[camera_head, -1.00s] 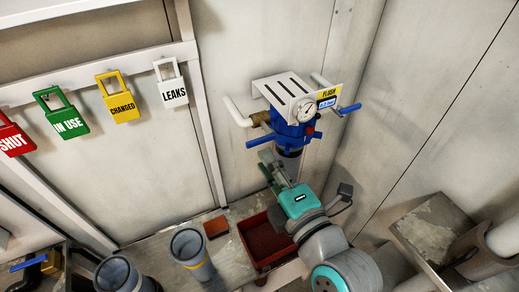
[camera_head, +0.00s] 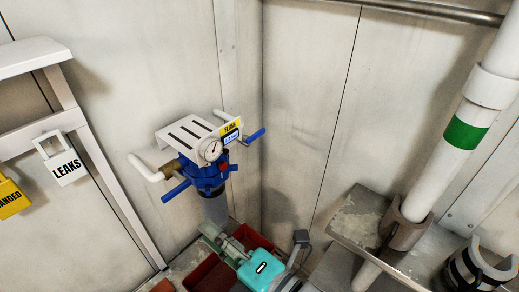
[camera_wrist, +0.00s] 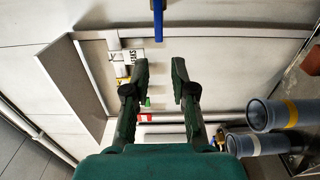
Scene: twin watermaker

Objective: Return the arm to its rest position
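My gripper (camera_head: 212,234) shows at the bottom of the head view, with its teal body just below the blue filter unit. In the wrist view my gripper (camera_wrist: 160,78) has its two dark green fingers apart, with nothing between them. My arm reaches in from the bottom edge of the head view, and most of it is cut off. The filter unit (camera_head: 205,178) has a white slotted bracket, a round gauge and blue handles. I cannot tell if the gripper touches its lower bowl.
A red tray (camera_head: 250,236) lies beside my gripper. A metal shelf (camera_head: 350,225) with a pipe clamp stands at right, beside a white pipe (camera_head: 440,170) with a green band. A white LEAKS tag (camera_head: 66,168) hangs at left. Grey cups (camera_wrist: 270,115) show in the wrist view.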

